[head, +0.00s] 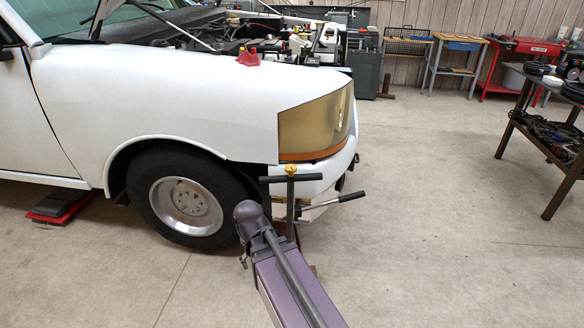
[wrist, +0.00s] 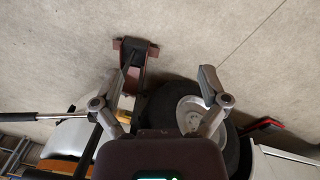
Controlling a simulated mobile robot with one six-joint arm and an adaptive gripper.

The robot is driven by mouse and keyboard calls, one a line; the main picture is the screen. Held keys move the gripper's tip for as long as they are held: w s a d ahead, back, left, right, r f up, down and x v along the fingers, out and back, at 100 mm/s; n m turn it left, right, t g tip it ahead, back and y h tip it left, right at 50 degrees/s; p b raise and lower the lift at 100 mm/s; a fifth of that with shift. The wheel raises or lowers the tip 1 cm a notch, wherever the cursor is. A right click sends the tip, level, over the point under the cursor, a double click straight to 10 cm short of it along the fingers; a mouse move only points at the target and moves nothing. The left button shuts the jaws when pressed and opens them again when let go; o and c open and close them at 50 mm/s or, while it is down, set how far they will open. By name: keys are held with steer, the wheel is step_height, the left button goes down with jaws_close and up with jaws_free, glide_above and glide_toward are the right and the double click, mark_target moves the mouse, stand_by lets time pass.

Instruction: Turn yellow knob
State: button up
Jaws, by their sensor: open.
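The yellow knob (head: 291,170) shows in the head view on top of an upright post with a dark crossbar (head: 290,179), in front of the white car's front corner.
The car's front wheel (head: 187,198) and bumper (head: 310,175) are close behind my arm. A black-gripped lever (head: 338,198) sticks out right of the post. A dark reddish foot (wrist: 136,62) stands on the floor. The floor at right is clear up to a metal table (head: 545,143).

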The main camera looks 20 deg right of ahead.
steer(key=w+d+r+m+h+p, duration=0.25)
steer(key=w+d+m+h, duration=0.2)
steer(key=w, duration=0.35)
steer(key=m+h+p, duration=0.2)
steer(key=m+h, duration=0.6)
steer(key=m, duration=0.5)
glide_toward(290, 167)
steer(key=v, duration=0.4)
steer(key=shift+s+d+f+n, duration=0.1)
steer(key=shift+f+n, duration=0.1)
steer(key=shift+n, duration=0.05)
steer(key=b+x, duration=0.5)
steer(key=x, duration=0.9)
steer(key=shift+r, duration=0.1)
steer(key=c, duration=1.1)
